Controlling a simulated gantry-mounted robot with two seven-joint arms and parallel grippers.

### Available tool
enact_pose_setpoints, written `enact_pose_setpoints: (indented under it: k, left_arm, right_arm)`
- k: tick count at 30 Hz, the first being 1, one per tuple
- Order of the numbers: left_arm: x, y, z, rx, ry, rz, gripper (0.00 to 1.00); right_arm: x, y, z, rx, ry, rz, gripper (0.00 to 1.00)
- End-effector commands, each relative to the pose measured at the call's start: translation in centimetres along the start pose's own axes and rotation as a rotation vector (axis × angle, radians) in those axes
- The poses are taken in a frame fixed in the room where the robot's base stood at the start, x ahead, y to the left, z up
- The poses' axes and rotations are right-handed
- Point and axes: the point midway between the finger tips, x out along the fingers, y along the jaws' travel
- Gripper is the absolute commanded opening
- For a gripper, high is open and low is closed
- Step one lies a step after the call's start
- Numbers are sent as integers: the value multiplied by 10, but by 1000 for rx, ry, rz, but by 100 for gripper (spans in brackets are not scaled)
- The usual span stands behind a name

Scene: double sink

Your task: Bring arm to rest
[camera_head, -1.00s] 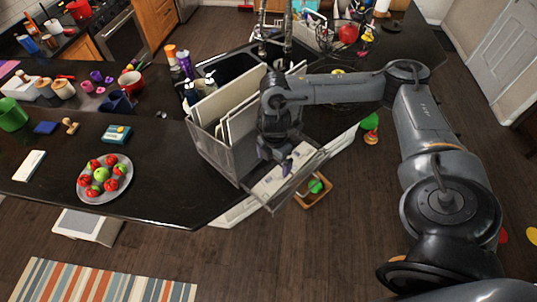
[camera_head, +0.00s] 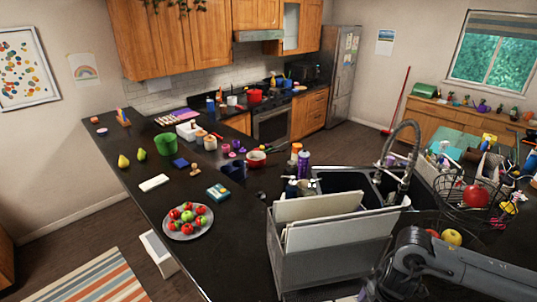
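One arm of mine, the right one, comes in at the lower right corner with its forearm (camera_head: 460,265). It bends down at the wrist (camera_head: 395,272) beside the right end of the grey bin (camera_head: 325,268). Its gripper lies below the picture's edge, so its fingers are hidden. The bin stands at the counter's front edge and holds white boards (camera_head: 335,230). My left arm and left gripper do not show.
A wire basket (camera_head: 470,205) stands at right.

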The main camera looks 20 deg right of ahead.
Motion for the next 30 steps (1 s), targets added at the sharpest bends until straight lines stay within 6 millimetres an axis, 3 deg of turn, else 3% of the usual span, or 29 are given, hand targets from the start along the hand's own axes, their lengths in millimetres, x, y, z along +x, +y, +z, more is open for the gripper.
enact_pose_setpoints:
  k: [11,16,18,21,25,28,30]
  left_arm:
    - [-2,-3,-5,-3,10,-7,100]
    - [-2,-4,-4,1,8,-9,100]
    - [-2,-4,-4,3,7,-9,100]
    - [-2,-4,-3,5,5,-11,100]
    - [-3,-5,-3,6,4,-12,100]
    - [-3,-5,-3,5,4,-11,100]
    - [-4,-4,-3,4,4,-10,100]
  right_arm:
    - [36,5,-130,-194,181,177,100]
    - [40,-9,-225,-221,346,314,100]
    - [32,-17,-267,-185,429,383,100]
    - [16,-25,-308,-69,521,465,100]
    - [-5,-31,-324,166,578,524,100]
    - [-11,-37,-310,389,563,521,100]
    - [-8,-44,-291,549,527,494,100]
